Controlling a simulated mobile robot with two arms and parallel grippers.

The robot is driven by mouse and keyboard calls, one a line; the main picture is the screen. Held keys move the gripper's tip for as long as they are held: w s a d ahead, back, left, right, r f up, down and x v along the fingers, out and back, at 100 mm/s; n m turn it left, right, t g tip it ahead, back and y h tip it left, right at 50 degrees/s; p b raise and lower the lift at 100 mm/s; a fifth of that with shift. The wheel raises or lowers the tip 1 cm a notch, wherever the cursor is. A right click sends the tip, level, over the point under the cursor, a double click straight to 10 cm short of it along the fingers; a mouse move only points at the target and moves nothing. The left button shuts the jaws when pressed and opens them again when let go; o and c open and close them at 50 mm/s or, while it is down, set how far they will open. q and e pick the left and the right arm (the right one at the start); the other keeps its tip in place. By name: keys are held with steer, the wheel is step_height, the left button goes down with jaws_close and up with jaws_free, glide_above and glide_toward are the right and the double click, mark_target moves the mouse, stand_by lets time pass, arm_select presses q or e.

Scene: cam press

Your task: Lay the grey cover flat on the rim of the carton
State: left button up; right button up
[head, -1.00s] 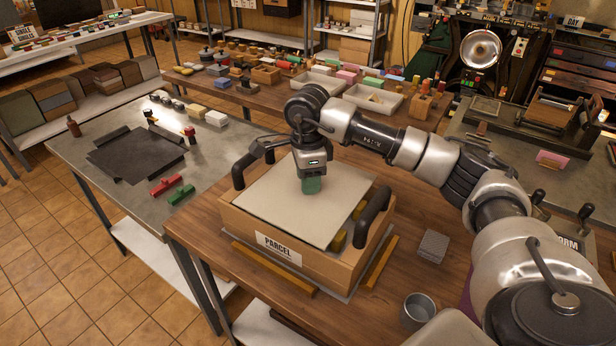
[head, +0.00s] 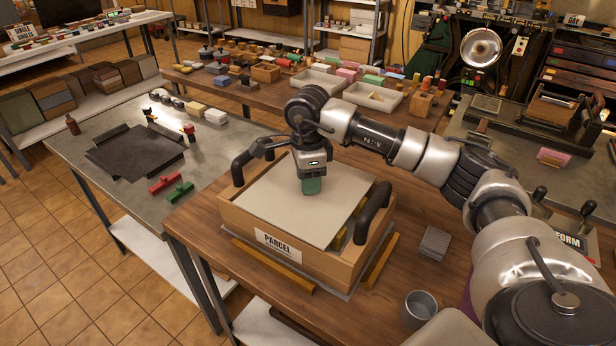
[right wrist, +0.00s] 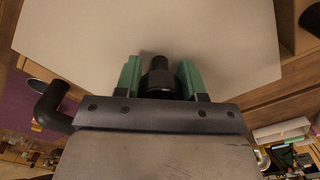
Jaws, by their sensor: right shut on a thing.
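The grey cover (head: 285,205) is a pale flat board with a black knob (right wrist: 161,80) in its middle. My right gripper (head: 311,187) is above the cover, its green fingers (right wrist: 160,78) shut on the knob. The cover is over the wooden carton (head: 320,268), which has a PARCEL label. I cannot tell whether the cover's underside touches the rim. My left gripper is not in view.
Black handles (head: 373,212) stand up at the carton's sides. Wooden strips (head: 272,265) lie by its base. A metal cup (head: 419,308) and a small grey block (head: 434,243) are on the table to the right. A metal table with a dark sheet (head: 135,152) is at left.

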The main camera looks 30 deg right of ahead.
steer(key=shift+f+b, duration=0.3)
steer(key=shift+f, duration=0.05)
stand_by(0.4)
steer(key=o, duration=1.1)
step_height(320, 180, up, 11)
steer(key=shift+f+b, duration=0.1)
steer(key=shift+b, duration=0.5)
